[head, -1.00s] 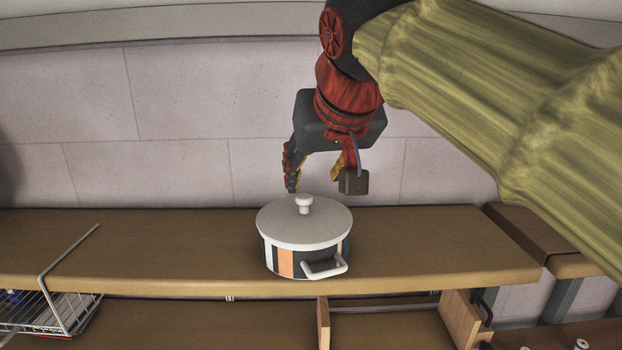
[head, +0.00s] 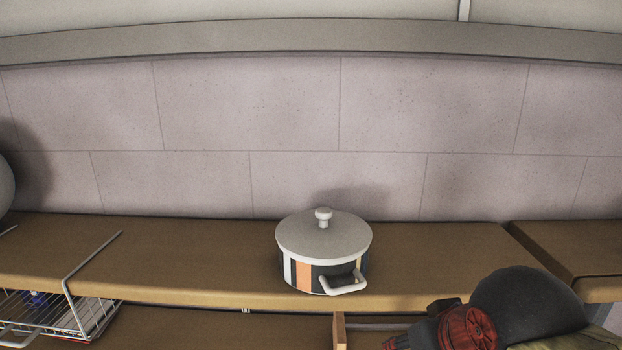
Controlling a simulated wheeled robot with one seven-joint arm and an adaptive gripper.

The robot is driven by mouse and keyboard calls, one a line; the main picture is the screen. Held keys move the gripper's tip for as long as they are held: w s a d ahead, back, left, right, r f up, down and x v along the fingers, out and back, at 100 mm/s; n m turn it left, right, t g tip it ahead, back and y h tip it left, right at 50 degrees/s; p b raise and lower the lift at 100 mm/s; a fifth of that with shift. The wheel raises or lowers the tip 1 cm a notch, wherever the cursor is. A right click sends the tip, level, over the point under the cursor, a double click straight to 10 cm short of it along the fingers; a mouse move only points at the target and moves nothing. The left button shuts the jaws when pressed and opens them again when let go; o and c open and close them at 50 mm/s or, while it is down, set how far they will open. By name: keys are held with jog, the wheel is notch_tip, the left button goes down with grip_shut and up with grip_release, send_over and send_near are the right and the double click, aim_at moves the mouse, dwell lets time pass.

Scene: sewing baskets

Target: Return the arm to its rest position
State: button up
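A striped pot (head: 305,276) with a grey lid (head: 324,238) stands upright on the wooden shelf (head: 190,265). The lid sits on the pot, and its light knob points up.
A white wire basket (head: 70,314) hangs at the lower left under the shelf edge. A rounded grey thing (head: 5,186) shows at the far left edge. A tiled wall (head: 300,110) stands behind the shelf.

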jog(key=s+d+f+g, duration=0.1)
jog(key=s+d+f, duration=0.1)
jog(key=s+f, duration=0.3)
jog(key=s+d+f, duration=0.1)
jog(key=s+f, duration=0.1)
jog(key=f, duration=0.5)
notch_tip(320, 180, down, 26)
jog(key=b, duration=2.7)
jog(key=shift+f+m, duration=0.15)
jog(key=shift+m, duration=0.25)
